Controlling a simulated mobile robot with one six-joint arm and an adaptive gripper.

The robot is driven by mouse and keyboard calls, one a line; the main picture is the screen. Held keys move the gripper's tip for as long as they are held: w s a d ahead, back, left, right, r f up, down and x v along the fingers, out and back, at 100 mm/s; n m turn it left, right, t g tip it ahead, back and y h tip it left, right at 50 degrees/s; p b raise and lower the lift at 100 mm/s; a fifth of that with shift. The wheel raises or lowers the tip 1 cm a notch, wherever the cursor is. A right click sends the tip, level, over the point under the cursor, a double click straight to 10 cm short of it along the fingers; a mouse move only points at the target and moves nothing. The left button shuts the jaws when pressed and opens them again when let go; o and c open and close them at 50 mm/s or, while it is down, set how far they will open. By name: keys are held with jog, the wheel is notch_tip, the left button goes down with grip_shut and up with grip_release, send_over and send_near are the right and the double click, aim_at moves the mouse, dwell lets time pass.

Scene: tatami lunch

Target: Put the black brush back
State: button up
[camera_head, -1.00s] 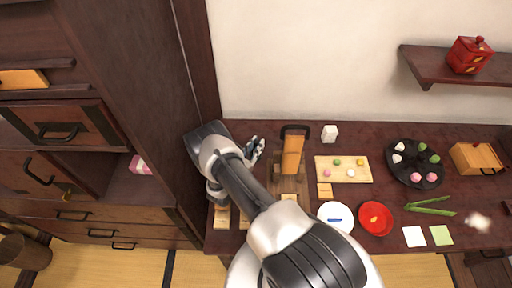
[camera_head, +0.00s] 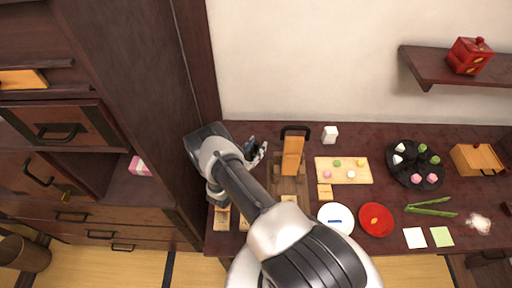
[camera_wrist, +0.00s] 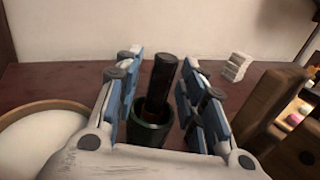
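A dark, slim upright stick, which looks like the black brush (camera_wrist: 164,78), stands in a dark green cup (camera_wrist: 150,132) in the wrist view. Its lower end is inside the cup. My gripper (camera_wrist: 160,88) has one finger on each side of the brush, with a visible gap on the left and a very narrow one on the right. The fingers look open and not closed on it. In the head view my gripper (camera_head: 256,153) is at the left end of the table, and my arm hides the cup and brush.
A wooden stand with an upright orange board (camera_head: 292,155) is just right of my gripper. A white block (camera_head: 329,134) stands behind it. A round tub with white contents (camera_wrist: 40,128) is left of the fingers. A tall dark cabinet (camera_head: 140,80) borders the table's left side.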

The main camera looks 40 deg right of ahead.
jog(key=shift+r, duration=0.25)
jog(key=p+v, duration=0.1)
jog(key=v, duration=0.6)
jog(key=shift+a, duration=0.15)
jog(key=s+r+m+g+y, duration=0.25)
jog(key=r+m+g, duration=0.35)
jog(key=r, duration=0.8)
jog(key=s+r+m+g+y, duration=0.3)
jog(key=r+m, duration=0.5)
jog(key=r, duration=0.7)
jog(key=s+a+r+m+t+y, duration=0.3)
jog(key=s+a+r+m+y, duration=0.1)
jog(key=s+a+r, duration=0.3)
jog(key=s+a+r+m+t+y, duration=0.3)
jog(key=s+a+r+y, duration=0.3)
jog(key=s+a, duration=0.4)
jog(key=shift+s+a+r+m+t+y, duration=0.35)
jog(key=shift+s+m+y, duration=0.25)
jog(key=shift+m, duration=0.2)
